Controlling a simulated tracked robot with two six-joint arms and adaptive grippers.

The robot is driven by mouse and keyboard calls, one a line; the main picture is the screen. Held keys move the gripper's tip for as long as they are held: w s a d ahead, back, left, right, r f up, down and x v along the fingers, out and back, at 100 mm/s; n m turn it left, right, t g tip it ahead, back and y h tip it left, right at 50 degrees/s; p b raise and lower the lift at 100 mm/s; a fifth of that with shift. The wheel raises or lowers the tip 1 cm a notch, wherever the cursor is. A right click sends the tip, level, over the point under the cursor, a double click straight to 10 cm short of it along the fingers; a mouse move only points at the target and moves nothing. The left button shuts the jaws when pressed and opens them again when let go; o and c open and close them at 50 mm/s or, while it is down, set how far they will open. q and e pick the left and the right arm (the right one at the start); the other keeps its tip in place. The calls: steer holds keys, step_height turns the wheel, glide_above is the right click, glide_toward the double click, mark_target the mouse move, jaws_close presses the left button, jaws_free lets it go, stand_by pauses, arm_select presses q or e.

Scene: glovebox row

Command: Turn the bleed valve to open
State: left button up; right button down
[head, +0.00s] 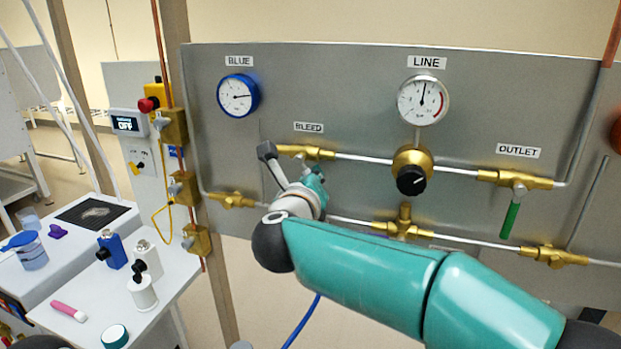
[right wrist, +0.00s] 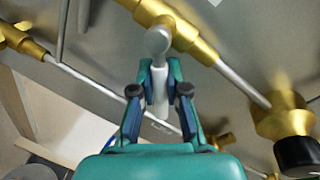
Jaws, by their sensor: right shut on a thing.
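The bleed valve (head: 305,152) is a brass fitting under the BLEED label (head: 308,127), and its brass body also shows in the right wrist view (right wrist: 178,30). In the right wrist view the pale lever (right wrist: 159,76) stands between the teal fingers. My right gripper (head: 314,184) is shut on this lever, and its fingers (right wrist: 160,92) lie on both sides of it. My right arm hides part of the lever's lower end in the head view. My left gripper is not in view.
The grey panel also carries the BLUE gauge (head: 238,96), the LINE gauge (head: 423,101), a regulator with a black knob (head: 411,180) and the green-handled outlet valve (head: 510,219). A white bench (head: 110,308) with bottles stands at the left.

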steer(key=c, duration=1.2)
jaws_free()
steer(key=shift+o, duration=0.2)
